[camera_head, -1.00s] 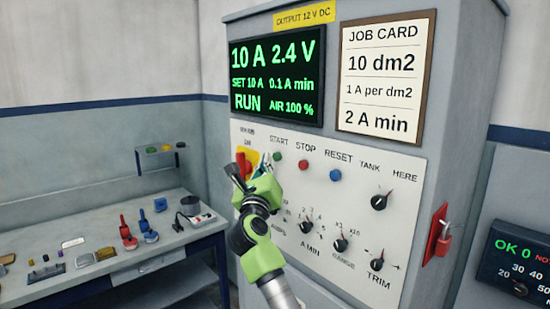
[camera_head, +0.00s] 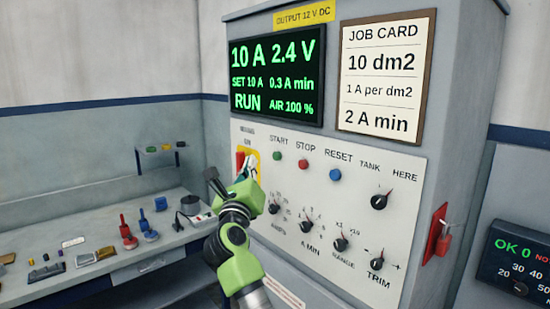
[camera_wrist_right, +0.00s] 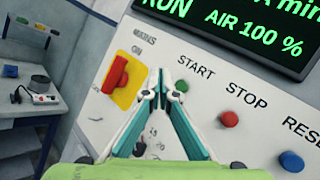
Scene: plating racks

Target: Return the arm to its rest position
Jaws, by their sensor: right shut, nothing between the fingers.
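My right gripper (camera_head: 250,176) is in front of the lower left of the control panel (camera_head: 330,185), just below the red mains switch (camera_head: 240,159). In the right wrist view its two fingers (camera_wrist_right: 161,80) are closed together with nothing between them. There the mains switch (camera_wrist_right: 117,74) on its yellow plate stands left of the fingertips, apart from them. The green start button (camera_wrist_right: 182,85) is just right of the tips. My right arm comes up from the bottom of the head view and hides part of the cabinet's left edge. My left gripper is not seen.
A workbench (camera_head: 165,255) with small coloured parts stands at the left. The display (camera_head: 277,80) reads 10 A, 2.4 V and RUN. A red handle (camera_head: 437,235) sticks out on the cabinet's right side, and a dark meter box (camera_head: 515,265) stands beyond it.

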